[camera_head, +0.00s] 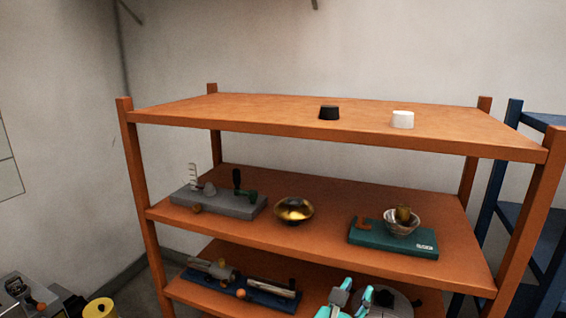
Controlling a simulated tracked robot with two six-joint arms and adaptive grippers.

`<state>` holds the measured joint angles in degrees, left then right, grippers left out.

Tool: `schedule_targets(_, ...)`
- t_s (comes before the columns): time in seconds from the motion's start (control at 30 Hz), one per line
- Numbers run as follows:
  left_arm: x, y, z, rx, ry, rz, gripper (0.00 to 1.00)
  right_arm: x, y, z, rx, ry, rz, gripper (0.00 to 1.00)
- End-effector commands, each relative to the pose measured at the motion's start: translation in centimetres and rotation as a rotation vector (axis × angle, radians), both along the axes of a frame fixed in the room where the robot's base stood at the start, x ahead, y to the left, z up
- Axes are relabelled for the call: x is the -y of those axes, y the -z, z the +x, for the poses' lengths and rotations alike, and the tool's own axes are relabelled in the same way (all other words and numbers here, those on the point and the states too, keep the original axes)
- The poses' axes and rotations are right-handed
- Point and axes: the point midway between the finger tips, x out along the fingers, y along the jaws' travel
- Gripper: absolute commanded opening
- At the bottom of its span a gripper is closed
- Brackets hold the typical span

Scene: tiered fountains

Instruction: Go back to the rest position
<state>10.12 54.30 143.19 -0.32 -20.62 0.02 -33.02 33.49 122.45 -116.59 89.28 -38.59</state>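My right gripper (356,292) shows at the bottom edge, right of centre. Its two turquoise fingers stand apart with a gap between them, and I see nothing held in it. It appears in front of the lowest visible shelf, and the rest of it is cut off by the picture edge. My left gripper is not to be made out in this view.
An orange shelf rack (335,141) fills the middle. Its top bears a black cup-shaped piece (329,113) and a white one (403,120). The middle shelf holds a grey fixture (232,207), a golden bowl (293,211) and a green-based fixture (385,258). A blue rack (511,215) stands right.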

Motion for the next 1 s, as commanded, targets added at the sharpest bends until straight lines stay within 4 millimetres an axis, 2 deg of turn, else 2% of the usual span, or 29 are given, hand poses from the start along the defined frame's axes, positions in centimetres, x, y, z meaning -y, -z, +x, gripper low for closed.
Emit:
schedule_targets(0.37, 0.0, -0.5, 0.1, 0.002, -0.001, 0.000, 0.40, 3.5, 9.2, -1.9, -0.258, 0.115, 0.186, 0.33)
schedule_targets(0.57, 0.0, -0.8, 0.1, 0.002, -0.001, 0.000, 0.40, 5.4, 16.4, -5.4, -0.449, 0.248, 0.378, 0.33)
schedule_targets(0.67, 0.0, -1.1, 0.1, 0.002, -0.001, 0.000, 0.40, 6.1, 21.1, -9.0, -0.572, 0.370, 0.537, 0.33)
schedule_targets(0.77, 0.0, -1.5, 0.1, 0.002, -0.001, 0.000, 0.40, 5.8, 26.2, -14.4, -0.697, 0.566, 0.773, 0.33)
schedule_targets(0.8, 0.0, -1.7, 0.1, 0.002, -0.001, 0.000, 0.40, 5.2, 28.0, -16.8, -0.737, 0.669, 0.885, 0.33)
schedule_targets(0.9, 0.0, -2.2, 0.1, 0.002, -0.001, 0.000, 0.40, 2.4, 31.5, -22.7, -0.775, 0.983, 1.208, 0.33)
schedule_targets(1.0, 0.0, -2.7, 0.1, 0.002, -0.001, 0.000, 0.40, -1.1, 33.3, -26.0, -0.687, 1.330, 1.525, 0.33)
